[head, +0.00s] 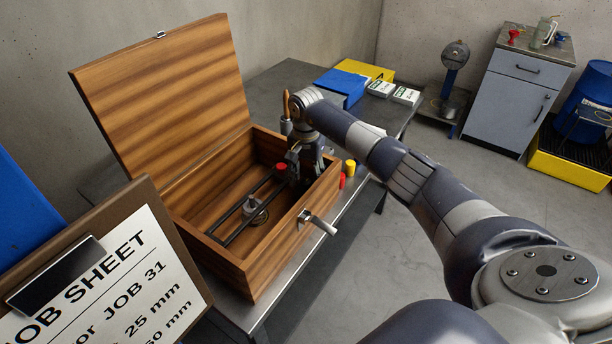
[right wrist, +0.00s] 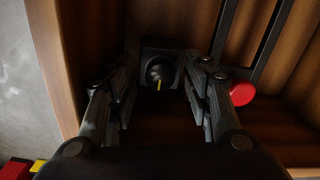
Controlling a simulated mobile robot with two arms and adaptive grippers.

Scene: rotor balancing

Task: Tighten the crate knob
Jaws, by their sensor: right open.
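The wooden crate (head: 272,262) stands on the metal table with its lid (head: 165,95) raised. The crate knob (right wrist: 160,70) is black and round with a yellow mark, on a dark square base inside the crate in the right wrist view. In the head view I cannot make the knob out behind my right gripper (head: 296,160), which reaches into the crate's far right corner. In the right wrist view this gripper (right wrist: 162,85) is open, a finger on each side of the knob. I cannot tell whether they touch it. My left gripper is not in view.
Two dark rails (head: 248,208) and a red round part (right wrist: 242,92) lie close by inside the crate. A latch (head: 317,222) juts from its front wall. Red and yellow pieces (head: 350,168) stand beside it. A job sheet board (head: 190,268) fills the near left.

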